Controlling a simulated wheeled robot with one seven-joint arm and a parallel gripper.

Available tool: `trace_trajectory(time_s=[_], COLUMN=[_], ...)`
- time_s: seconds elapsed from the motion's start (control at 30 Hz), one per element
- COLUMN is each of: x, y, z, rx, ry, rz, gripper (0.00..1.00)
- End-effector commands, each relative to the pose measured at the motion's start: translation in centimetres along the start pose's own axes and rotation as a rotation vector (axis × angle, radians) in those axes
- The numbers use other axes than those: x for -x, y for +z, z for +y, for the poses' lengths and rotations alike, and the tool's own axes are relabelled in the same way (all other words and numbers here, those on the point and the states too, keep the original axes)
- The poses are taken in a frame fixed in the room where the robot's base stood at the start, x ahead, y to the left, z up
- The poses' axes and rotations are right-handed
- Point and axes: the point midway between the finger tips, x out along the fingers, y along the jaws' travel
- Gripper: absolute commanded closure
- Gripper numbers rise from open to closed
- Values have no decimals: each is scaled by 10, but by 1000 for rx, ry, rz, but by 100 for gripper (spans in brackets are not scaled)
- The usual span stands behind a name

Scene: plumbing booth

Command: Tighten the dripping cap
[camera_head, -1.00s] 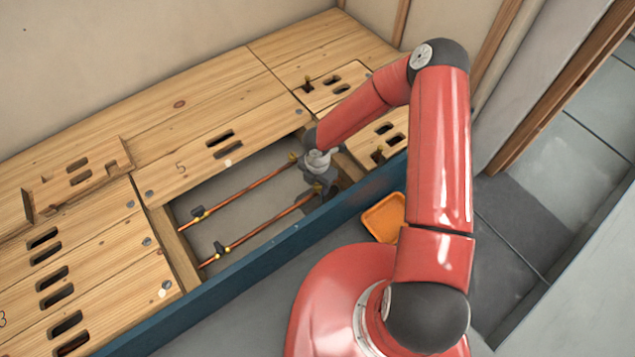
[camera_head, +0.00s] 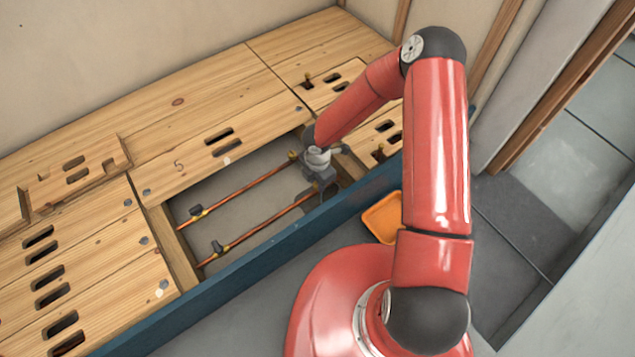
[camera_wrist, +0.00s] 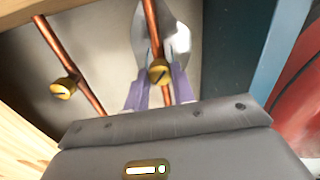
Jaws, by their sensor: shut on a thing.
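A pale, shiny patch (camera_wrist: 176,38) like water shows around that pipe. A second brass cap (camera_wrist: 62,88) is on the pipe to the left, clear of my fingers. In the head view my gripper (camera_head: 325,190) reaches down into the floor opening, and my wrist hides the held cap. The other cap (camera_head: 293,156) shows at the far pipe's end.
Two copper pipes (camera_head: 245,188) run through the opening, each with a dark-handled valve (camera_head: 218,247). A blue beam (camera_head: 250,255) edges the opening in front. Slotted wooden boards (camera_head: 75,240) surround it.

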Motion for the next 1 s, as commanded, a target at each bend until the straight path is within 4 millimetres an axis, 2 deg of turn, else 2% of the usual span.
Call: trace_trajectory(time_s=[0.6,1.0], x=[-2,0], y=[0,0], z=[1,1], rx=[-563,-795], ry=[2,3], rz=[-2,-1], gripper=[98,98])
